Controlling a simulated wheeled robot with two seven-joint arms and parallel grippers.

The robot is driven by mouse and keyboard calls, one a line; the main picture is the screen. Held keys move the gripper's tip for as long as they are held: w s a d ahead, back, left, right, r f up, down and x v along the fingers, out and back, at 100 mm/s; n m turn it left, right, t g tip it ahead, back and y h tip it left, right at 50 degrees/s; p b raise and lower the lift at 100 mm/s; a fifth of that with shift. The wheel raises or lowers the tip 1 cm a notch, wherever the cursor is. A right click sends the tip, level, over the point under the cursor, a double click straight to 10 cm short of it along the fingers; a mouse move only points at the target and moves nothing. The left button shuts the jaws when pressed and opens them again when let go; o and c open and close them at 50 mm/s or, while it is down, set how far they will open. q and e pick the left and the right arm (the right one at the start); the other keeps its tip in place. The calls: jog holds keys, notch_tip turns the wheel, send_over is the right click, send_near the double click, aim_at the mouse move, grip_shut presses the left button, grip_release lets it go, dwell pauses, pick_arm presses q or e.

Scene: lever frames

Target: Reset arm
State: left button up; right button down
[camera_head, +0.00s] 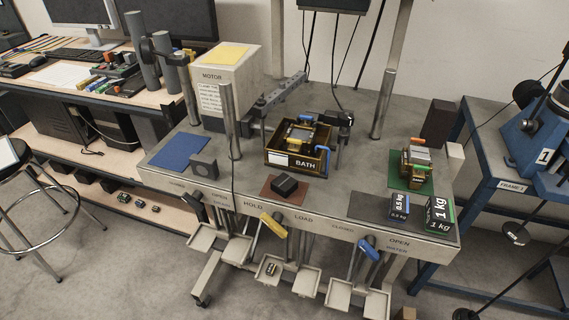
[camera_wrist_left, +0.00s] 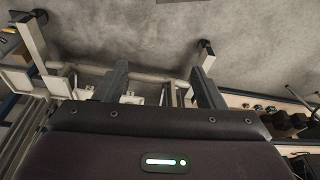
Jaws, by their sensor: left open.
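My left gripper (camera_wrist_left: 160,82) shows in the left wrist view with its two fingers spread wide apart and nothing between them. Pale floor and a grey metal frame lie beyond the fingers. Neither gripper shows in the head view. There, a grey arm-like beam (camera_head: 281,93) slants up to the right beside the motor box (camera_head: 224,82). A yellow-handled lever (camera_head: 273,225) and a blue-handled lever (camera_head: 369,248) stand at the bench front. A black lever (camera_head: 195,206) is further left. I cannot tell which part the task's arm is.
The grey bench (camera_head: 340,195) carries a bath box (camera_head: 297,166), a 0.5 kg block (camera_head: 399,207), a 1 kg block (camera_head: 439,215) and a blue mat (camera_head: 181,151). Small trays (camera_head: 270,269) hang below its front edge. A stool (camera_head: 25,190) stands left; a blue frame (camera_head: 492,190) stands right.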

pick_arm(q)
jog(key=s+a+f, duration=0.2)
jog(key=s+f, duration=0.8)
jog(key=f, duration=0.1)
jog(key=s+a+f+g, duration=0.1)
jog(key=s+f, duration=1)
jog(key=f, duration=0.1)
jog(key=shift+s+a+f+g, duration=0.2)
jog(key=shift+s+a+g, duration=0.1)
jog(key=shift+a, duration=0.1)
